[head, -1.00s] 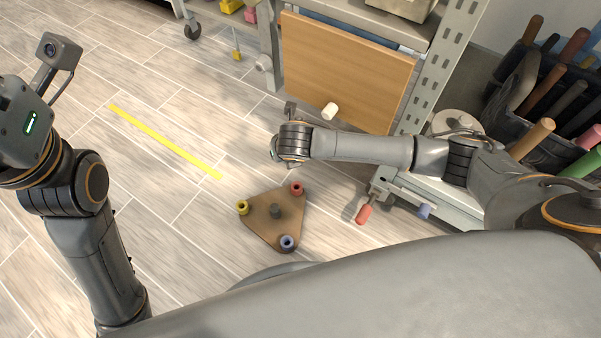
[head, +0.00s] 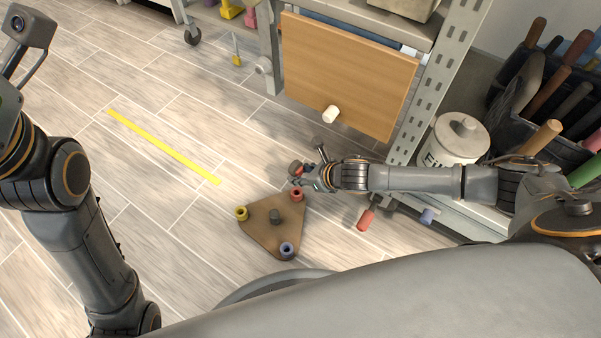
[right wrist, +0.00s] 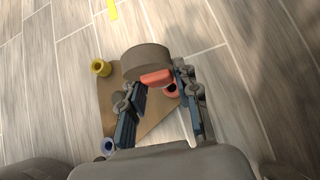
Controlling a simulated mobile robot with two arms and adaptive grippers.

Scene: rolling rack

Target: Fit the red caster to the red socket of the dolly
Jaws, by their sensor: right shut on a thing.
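The dolly (head: 262,228) is a brown triangular plate on the floor, with a red socket (head: 297,195), a yellow socket (head: 241,213) and a blue socket (head: 286,249) at its corners. My right gripper (head: 301,175) is shut on the red caster (head: 295,168), close to the red socket in the head view. In the right wrist view the caster's grey wheel (right wrist: 146,60) and red part (right wrist: 157,78) show at the fingertips. The red socket (right wrist: 171,92) is partly hidden behind them. The caster looks apart from it, but the height is unclear.
A metal rack with a wooden panel (head: 345,70) and white knob (head: 331,114) stands behind. Floor left of the dolly is clear, with a yellow strip (head: 160,145).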

